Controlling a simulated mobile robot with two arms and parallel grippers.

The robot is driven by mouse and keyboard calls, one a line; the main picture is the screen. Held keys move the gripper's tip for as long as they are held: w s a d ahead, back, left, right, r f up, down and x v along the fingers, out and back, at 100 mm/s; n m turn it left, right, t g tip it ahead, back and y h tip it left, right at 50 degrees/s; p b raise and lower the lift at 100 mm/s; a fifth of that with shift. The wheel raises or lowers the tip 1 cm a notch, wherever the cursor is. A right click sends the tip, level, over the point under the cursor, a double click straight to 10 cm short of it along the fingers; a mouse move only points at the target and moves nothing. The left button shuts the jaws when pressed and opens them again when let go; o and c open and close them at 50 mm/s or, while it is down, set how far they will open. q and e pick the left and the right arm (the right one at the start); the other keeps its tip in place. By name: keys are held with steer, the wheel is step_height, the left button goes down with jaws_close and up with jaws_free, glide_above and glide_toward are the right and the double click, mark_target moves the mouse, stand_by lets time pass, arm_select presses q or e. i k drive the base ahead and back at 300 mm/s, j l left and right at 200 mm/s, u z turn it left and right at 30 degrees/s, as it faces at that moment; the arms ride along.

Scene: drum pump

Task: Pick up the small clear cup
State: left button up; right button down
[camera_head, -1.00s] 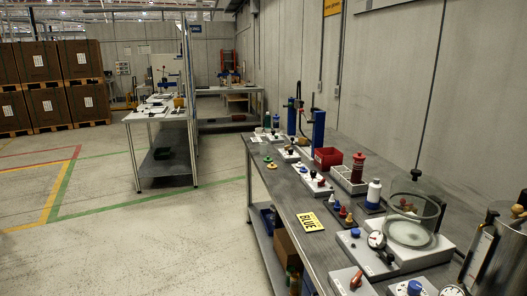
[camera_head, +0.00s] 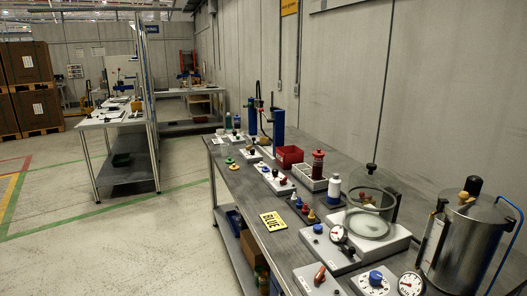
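I cannot clearly make out a small clear cup. A faint, pale, see-through shape (camera_head: 226,150) stands near the far left edge of the long grey workbench (camera_head: 240,187), but it is too small to tell if it is a cup. A large clear dome (camera_head: 366,200) with a black knob sits on a white base at the right of the bench; it is far bigger than a small cup. Neither of my grippers is in view.
A second bench (camera_head: 111,119) stands behind left. The floor (camera_head: 110,240) left of the bench is clear.

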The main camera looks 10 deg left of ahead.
mark_target(225, 147)
steer(key=i+j+z, duration=0.35)
steer(key=z, duration=0.15)
steer(key=i+j+z, duration=0.25)
steer(key=j+z, duration=0.25)
